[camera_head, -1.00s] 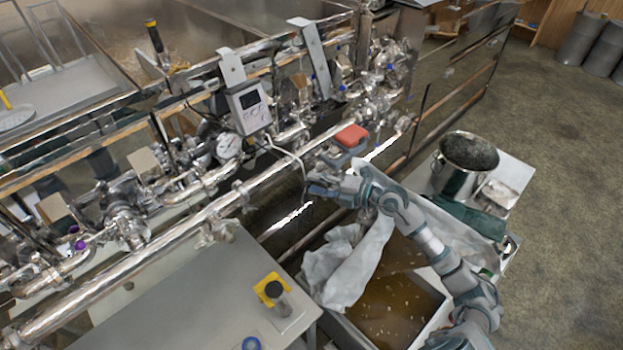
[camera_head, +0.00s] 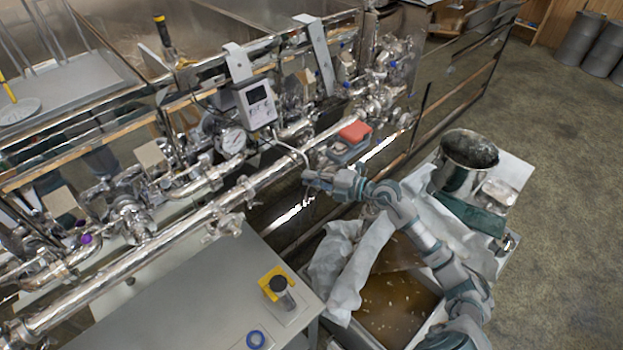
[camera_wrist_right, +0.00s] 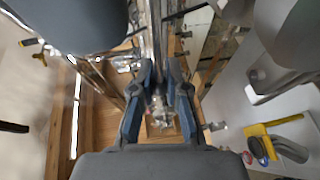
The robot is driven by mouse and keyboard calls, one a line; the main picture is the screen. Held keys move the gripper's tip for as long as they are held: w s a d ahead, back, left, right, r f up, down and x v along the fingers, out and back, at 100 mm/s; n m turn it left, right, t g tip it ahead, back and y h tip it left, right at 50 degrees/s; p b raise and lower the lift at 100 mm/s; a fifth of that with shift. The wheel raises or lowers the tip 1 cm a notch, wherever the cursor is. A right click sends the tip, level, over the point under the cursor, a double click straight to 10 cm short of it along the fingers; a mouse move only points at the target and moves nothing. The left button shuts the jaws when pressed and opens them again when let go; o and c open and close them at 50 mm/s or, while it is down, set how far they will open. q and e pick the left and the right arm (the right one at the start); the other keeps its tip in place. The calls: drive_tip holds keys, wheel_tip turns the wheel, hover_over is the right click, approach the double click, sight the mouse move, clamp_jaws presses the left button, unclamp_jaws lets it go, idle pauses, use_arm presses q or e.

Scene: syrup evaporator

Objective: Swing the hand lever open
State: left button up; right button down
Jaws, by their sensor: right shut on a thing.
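The shiny main pipe (camera_head: 262,184) runs diagonally past the evaporator. A thin, pale bent piece (camera_head: 292,148), perhaps the hand lever, curves over the pipe and ends at my right gripper. My right gripper (camera_head: 309,178) is beside the pipe, fingers pointing left. In the right wrist view its two blue-grey fingers (camera_wrist_right: 160,105) are closed in on a shiny metal part (camera_wrist_right: 158,112); its full shape is hidden between them. My left gripper is in neither view.
A red-topped box (camera_head: 355,131) sits just above my right arm. A display box (camera_head: 257,103) and a gauge (camera_head: 232,140) stand left of the gripper. A cloth-draped tub (camera_head: 395,305) lies under my arm. A grey table (camera_head: 215,300) is at lower left.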

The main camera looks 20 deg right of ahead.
drive_tip(key=s+n+g+y+b, duration=0.1)
drive_tip(key=s+d+n+g+y+b, duration=0.1)
drive_tip(key=n+g+b, duration=0.1)
drive_tip(key=s+d+n+g+y+b, duration=0.1)
drive_tip(key=g, duration=0.1)
drive_tip(key=shift+s+f+y+b, duration=0.3)
drive_tip(key=shift+b, duration=0.1)
drive_tip(key=c, duration=1.2)
unclamp_jaws()
drive_tip(key=shift+o, duration=0.2)
drive_tip(key=shift+d+r, duration=0.1)
